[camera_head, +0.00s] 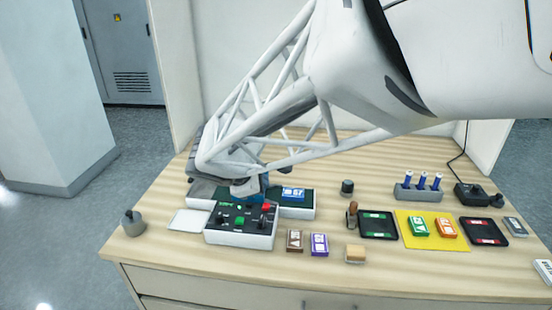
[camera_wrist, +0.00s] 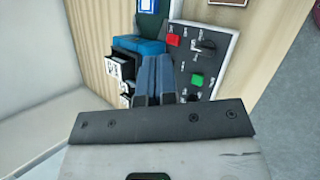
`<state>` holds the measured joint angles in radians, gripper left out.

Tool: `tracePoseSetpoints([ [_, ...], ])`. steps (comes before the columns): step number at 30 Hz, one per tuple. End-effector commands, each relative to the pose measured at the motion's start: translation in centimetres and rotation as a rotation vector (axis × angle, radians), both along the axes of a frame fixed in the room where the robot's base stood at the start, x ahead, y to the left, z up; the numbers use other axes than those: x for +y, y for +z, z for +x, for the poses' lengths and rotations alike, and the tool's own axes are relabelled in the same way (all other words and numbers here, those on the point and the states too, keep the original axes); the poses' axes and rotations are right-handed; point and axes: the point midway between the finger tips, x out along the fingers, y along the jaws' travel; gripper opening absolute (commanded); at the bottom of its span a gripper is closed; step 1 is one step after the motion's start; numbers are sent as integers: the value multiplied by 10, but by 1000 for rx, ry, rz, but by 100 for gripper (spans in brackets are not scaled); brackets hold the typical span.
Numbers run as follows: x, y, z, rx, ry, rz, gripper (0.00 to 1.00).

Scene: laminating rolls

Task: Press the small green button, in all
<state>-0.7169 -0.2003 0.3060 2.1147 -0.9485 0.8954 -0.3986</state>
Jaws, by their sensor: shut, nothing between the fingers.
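A light control box (camera_head: 240,239) with a dark top stands at the front left of the table. My fingers hide part of the panel, and no small green button shows in the wrist view.
A dark green tray (camera_head: 306,208) with a blue card (camera_head: 293,194) lies behind the box. A white plate (camera_head: 189,220) lies left. Brown (camera_head: 295,240) and purple (camera_head: 319,244) blocks stand to the right. A grey knobbed weight (camera_head: 133,224) stands at the left edge.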

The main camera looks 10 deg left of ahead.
Motion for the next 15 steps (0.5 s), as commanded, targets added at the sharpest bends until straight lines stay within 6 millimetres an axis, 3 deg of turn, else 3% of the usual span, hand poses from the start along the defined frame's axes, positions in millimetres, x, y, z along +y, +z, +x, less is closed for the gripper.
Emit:
tracePoseSetpoints([
  [6,41,-7,3,-14,120,-67,0],
  [15,58,-10,4,-20,174,-99,0],
])
